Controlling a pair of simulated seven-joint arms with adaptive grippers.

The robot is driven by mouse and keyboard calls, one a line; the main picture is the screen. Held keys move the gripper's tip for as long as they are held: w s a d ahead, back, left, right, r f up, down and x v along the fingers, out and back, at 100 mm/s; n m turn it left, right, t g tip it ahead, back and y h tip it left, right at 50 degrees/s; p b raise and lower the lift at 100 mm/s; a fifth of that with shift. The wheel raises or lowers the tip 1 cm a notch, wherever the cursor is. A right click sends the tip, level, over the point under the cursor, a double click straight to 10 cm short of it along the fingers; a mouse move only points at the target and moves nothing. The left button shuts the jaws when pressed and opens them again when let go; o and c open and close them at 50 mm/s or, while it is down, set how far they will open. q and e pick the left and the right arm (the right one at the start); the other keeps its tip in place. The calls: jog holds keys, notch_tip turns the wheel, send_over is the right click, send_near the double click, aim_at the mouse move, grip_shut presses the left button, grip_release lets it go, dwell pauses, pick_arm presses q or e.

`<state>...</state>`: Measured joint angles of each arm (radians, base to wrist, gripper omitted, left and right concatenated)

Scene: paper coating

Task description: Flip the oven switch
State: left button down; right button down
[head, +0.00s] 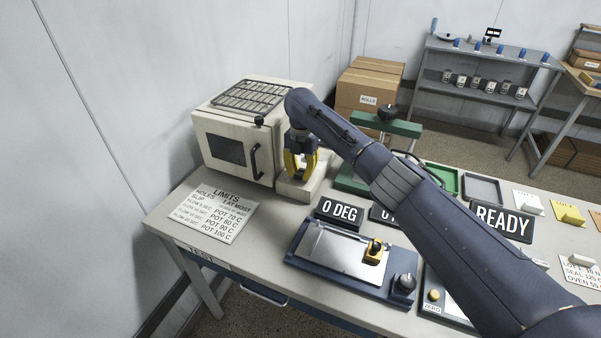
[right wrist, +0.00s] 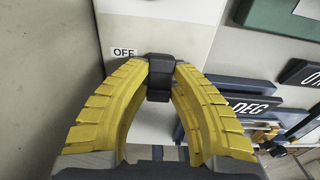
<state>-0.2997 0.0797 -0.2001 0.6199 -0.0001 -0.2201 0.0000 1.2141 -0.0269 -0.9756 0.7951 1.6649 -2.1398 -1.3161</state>
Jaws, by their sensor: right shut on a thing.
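The oven (head: 235,140) is a cream box with a dark window and a rack on top, at the back left of the table. A cream switch base (head: 297,188) stands at its right side. My right gripper (head: 297,178) reaches down over this base. In the right wrist view, the black switch lever (right wrist: 160,78) sits between the yellow fingertips of the right gripper (right wrist: 161,70), which are shut on it. An "OFF" label (right wrist: 124,52) shows to the left of the lever. The rest of the switch is hidden by the fingers. My left gripper is not in view.
A limits sheet (head: 213,216) lies in front of the oven. A "0 DEG" display (head: 340,211) and a blue coating board (head: 320,262) are to the right and front. A green press (head: 400,127) stands behind my right arm. Cardboard boxes (head: 368,85) are at the back.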

aim_at(302, 171)
jog(key=c, duration=1.2)
grip_release()
jog(key=shift+o, duration=0.2)
notch_tip(302, 171, up, 12)
jog(key=shift+w, duration=0.25)
jog(key=shift+d, duration=0.15)
